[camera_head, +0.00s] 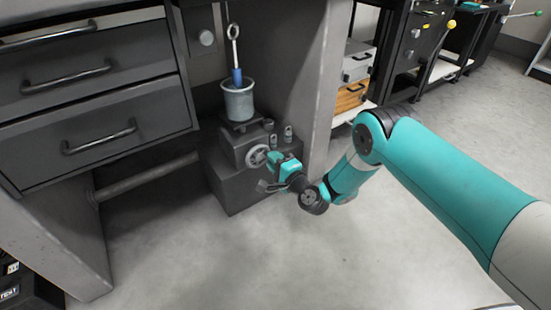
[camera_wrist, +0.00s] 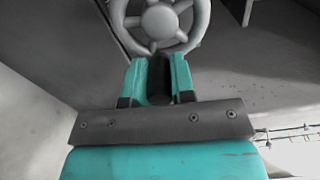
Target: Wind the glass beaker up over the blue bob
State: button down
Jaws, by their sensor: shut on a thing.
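The glass beaker (camera_head: 238,104) looks grey and stands upright on a small platform (camera_head: 241,126) above a dark grey jack block (camera_head: 238,152). The blue bob (camera_head: 237,76) hangs on a pale rod with a ring (camera_head: 233,32) at its top. The bob's lower end overlaps the beaker's mouth; its very tip is hidden. A spoked handwheel (camera_head: 257,156) is on the block's front, also large in the wrist view (camera_wrist: 160,22). My gripper (camera_head: 272,161) is at the wheel's right side, its teal fingers (camera_wrist: 159,64) shut on a dark part at its rim.
Two small metal weights (camera_head: 288,133) stand right of the jack. A drawer cabinet (camera_head: 90,85) is on the left and a grey table leg (camera_head: 318,80) on the right. The floor (camera_head: 220,260) in front is clear.

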jog(key=m, duration=0.2)
jog(key=f+m, duration=0.1)
jog(key=m, duration=0.1)
jog(key=shift+s+a+m+b, duration=0.1)
jog(key=shift+a+m+b, duration=0.1)
jog(key=shift+m+b, duration=0.2)
jog(key=shift+f, duration=0.1)
dwell(0.3)
jog(key=c, duration=1)
grip_release()
jog(key=shift+o, duration=0.2)
jog(key=shift+s, duration=0.1)
jog(key=shift+s+d+f+p, duration=0.1)
jog(key=shift+s+d+p, duration=0.15)
jog(key=shift+s+p, duration=0.15)
jog(key=p+v, duration=1.6)
jog(key=p, duration=0.5)
jog(key=shift+p, duration=0.35)
